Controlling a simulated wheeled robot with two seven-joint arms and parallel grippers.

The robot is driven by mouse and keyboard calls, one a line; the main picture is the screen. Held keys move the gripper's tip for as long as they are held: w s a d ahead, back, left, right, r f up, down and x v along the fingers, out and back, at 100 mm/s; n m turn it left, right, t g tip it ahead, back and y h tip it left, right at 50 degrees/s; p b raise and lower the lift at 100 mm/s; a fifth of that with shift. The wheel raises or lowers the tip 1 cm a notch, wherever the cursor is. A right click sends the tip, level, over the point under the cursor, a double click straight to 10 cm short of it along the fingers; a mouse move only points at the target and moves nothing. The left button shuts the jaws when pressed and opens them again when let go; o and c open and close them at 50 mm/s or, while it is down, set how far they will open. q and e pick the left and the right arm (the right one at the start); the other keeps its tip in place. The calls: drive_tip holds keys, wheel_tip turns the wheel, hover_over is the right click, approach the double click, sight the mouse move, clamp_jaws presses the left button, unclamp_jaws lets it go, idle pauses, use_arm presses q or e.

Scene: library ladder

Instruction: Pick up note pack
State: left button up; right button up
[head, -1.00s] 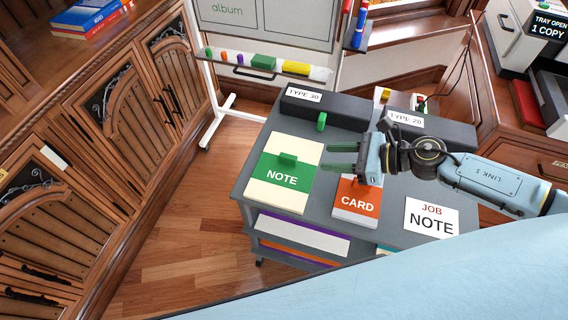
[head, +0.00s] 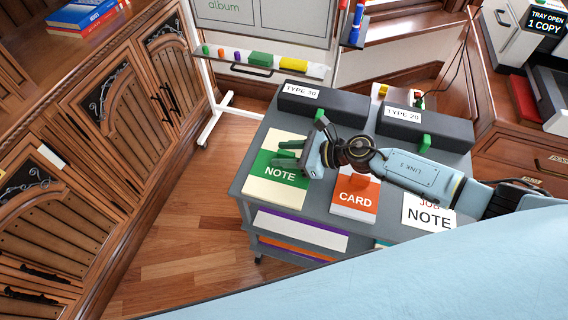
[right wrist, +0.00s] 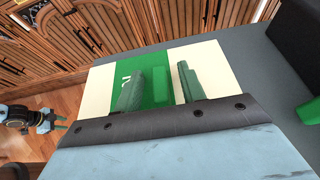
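The note pack (head: 272,192) is a cream block with a green band marked NOTE, lying on the left of the grey cart top. In the right wrist view it lies below the fingers, and its raised green grip (right wrist: 160,88) shows between them. My right gripper (head: 289,154) is over the note pack, open, with one finger on each side of the grip and visible gaps. I cannot tell how low the fingertips reach. My left gripper (right wrist: 60,124) shows small at the left of the right wrist view, fingers apart and empty.
An orange-banded card pack (head: 353,203) and a JOB NOTE sheet (head: 428,218) lie to the right on the cart (head: 318,204). Dark TYPE 30 (head: 325,105) and TYPE 20 (head: 425,130) boxes stand along the back. A whiteboard stand (head: 214,121) is behind; wooden cabinets are left.

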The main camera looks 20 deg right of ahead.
clamp_jaws()
idle(0.4)
